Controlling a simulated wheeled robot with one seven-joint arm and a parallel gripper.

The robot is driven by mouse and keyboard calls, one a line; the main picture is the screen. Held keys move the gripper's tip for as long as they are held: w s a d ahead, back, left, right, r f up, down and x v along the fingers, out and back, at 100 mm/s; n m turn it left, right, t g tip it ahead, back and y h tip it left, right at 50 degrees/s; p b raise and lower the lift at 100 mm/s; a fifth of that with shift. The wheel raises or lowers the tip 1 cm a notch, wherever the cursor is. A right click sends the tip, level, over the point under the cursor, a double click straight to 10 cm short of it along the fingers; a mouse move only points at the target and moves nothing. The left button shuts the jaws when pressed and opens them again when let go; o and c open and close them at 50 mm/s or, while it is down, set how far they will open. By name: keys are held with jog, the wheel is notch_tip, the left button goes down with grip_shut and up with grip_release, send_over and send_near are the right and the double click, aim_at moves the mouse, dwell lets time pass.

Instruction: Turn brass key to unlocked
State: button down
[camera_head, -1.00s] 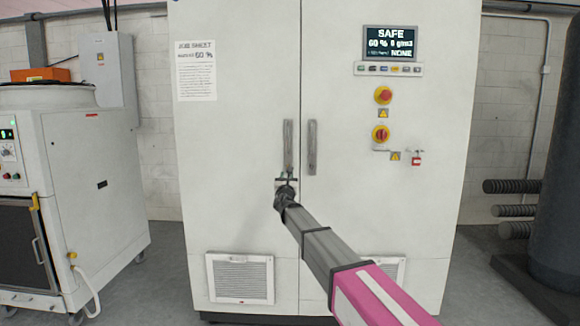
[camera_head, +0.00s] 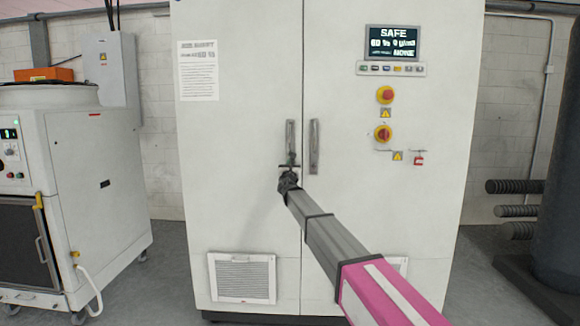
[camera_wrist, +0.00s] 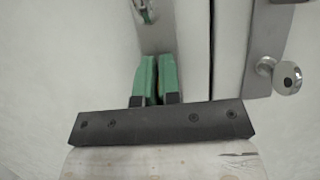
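No brass key can be made out in either view. In the head view my gripper (camera_head: 288,180) is at the lower end of the left door handle (camera_head: 290,143) on the white cabinet, and it hides what lies behind it. In the wrist view my gripper's two green fingers (camera_wrist: 157,76) are close together, with a narrow gap, in front of the lower end of the left metal handle plate (camera_wrist: 160,35). A shiny rounded fitting with a green patch (camera_wrist: 146,11) shows at the top edge. I cannot tell whether anything is between the fingers.
The right door handle (camera_head: 313,147) is close beside; its plate with a round knob (camera_wrist: 285,76) shows in the wrist view. A display reading SAFE (camera_head: 391,43) is above red-and-yellow controls (camera_head: 383,134). A wheeled machine (camera_head: 100,190) stands at left.

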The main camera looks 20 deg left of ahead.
jog(key=shift+m+h, duration=0.4)
jog(key=m+g+h, duration=0.1)
jog(key=m+h, duration=0.1)
jog(key=m, duration=0.4)
jog(key=m+h, duration=0.3)
jog(key=m, duration=0.3)
jog(key=d+m+g+h, duration=0.1)
jog(key=m+h, duration=0.1)
jog(key=m, duration=0.3)
jog(key=shift+w+f+m+g, duration=0.15)
jog(key=shift+f+m+g, duration=0.15)
jog(key=shift+f+m, duration=0.1)
jog(key=shift+d+f+m+g, duration=0.15)
jog(key=shift+m+g, duration=0.25)
jog(key=shift+m, duration=0.6)
jog(key=shift+a+f+m+g, duration=0.1)
jog(key=shift+m+g, duration=0.3)
jog(key=shift+m, duration=0.6)
jog(key=c, duration=1.3)
grip_release()
